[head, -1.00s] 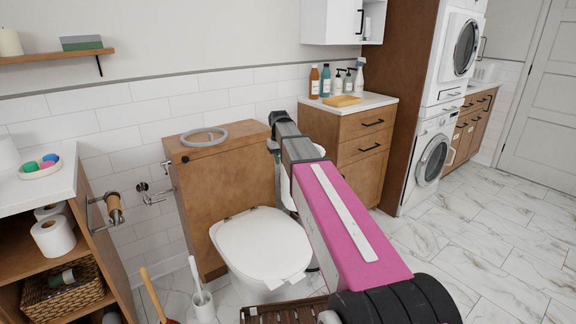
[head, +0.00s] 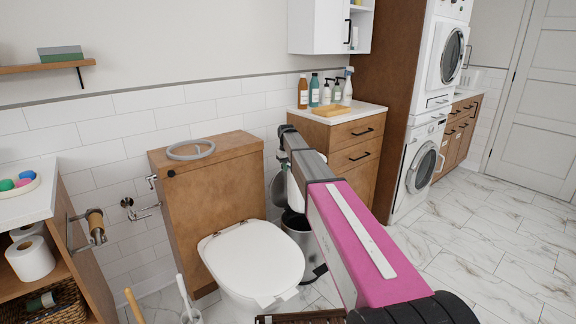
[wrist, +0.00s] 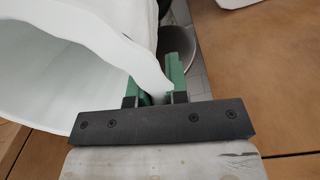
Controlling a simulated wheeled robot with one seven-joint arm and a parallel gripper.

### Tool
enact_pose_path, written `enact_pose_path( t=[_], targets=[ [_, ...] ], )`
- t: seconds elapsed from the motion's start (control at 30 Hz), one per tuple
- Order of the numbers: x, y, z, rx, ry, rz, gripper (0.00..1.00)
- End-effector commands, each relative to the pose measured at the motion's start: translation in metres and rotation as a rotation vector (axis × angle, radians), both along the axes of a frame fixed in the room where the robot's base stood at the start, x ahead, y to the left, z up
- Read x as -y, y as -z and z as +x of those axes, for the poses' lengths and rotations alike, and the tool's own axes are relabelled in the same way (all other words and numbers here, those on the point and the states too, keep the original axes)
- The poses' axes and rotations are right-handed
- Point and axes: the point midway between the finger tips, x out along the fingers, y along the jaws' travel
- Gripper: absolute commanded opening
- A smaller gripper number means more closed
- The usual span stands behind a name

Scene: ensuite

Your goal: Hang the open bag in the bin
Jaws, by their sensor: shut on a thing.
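The white bag (wrist: 50,85) fills the left of the wrist view, its mouth spread wide open. My gripper (wrist: 155,82) has green fingers shut on the bag's rim. In the head view a bit of the bag (head: 293,194) shows beside my arm, which hides my gripper. The metal bin (head: 299,240) stands on the floor right of the toilet, with its dark lid (head: 277,188) raised. My arm covers part of it. The bag appears above the bin and apart from it. A grey round opening (wrist: 179,48), probably the bin's, shows beyond the fingers in the wrist view.
The toilet (head: 250,262) stands left of the bin, with a grey ring (head: 190,149) on the wooden box behind it. A wooden cabinet (head: 345,150) with bottles is on the right. A brush and a wooden handle stand at front left. The marble floor on the right is clear.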

Motion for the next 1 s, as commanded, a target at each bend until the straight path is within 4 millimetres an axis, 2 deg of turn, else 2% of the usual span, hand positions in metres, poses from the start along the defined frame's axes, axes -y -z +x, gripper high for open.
enact_pose_path(
  t=[1.0],
  targets=[
    [0.0, 0.087, 0.0, 0.0, 0.001, 0.0, 0.0]
  ],
)
